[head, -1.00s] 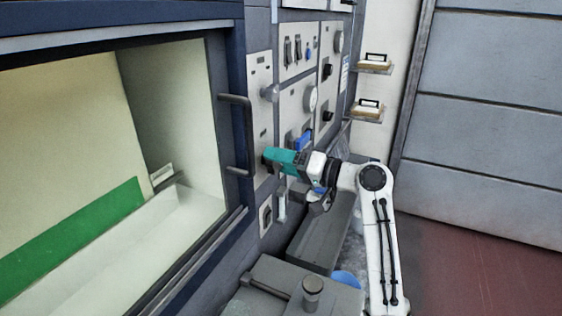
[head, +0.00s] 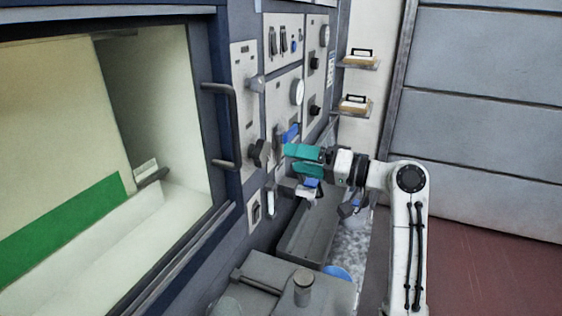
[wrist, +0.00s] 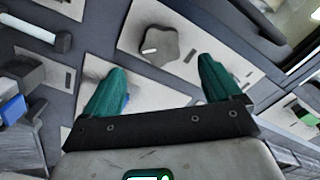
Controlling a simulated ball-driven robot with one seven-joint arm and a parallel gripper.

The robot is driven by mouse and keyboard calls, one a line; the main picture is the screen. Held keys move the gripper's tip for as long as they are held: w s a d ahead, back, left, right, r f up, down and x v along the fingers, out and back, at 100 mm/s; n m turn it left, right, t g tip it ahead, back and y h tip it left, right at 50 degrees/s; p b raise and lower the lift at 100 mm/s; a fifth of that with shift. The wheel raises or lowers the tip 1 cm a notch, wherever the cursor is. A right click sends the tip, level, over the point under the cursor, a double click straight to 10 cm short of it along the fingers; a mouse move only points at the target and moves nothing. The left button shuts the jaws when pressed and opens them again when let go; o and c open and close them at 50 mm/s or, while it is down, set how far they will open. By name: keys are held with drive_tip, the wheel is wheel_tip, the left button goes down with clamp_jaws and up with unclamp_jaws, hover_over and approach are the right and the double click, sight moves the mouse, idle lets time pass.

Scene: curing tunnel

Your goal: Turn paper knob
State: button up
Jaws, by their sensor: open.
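A dark, lobed knob (head: 260,152) with a pale pointer mark sits on a light panel (head: 244,110) beside the oven-like opening. In the wrist view the knob (wrist: 157,43) is whole, just beyond and between the fingertips; its label cannot be read. My gripper (head: 290,160) has two teal fingers, spread apart and empty. In the head view it is to the right of the knob, with a gap between. The fingers also show in the wrist view (wrist: 162,69), not touching the knob.
A grey bar handle (head: 234,125) stands left of the knob. A grey trough (head: 302,236) lies below. Small shelves (head: 357,112) hang at the back.

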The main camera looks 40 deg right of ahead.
drive_tip(key=shift+v, duration=1.45)
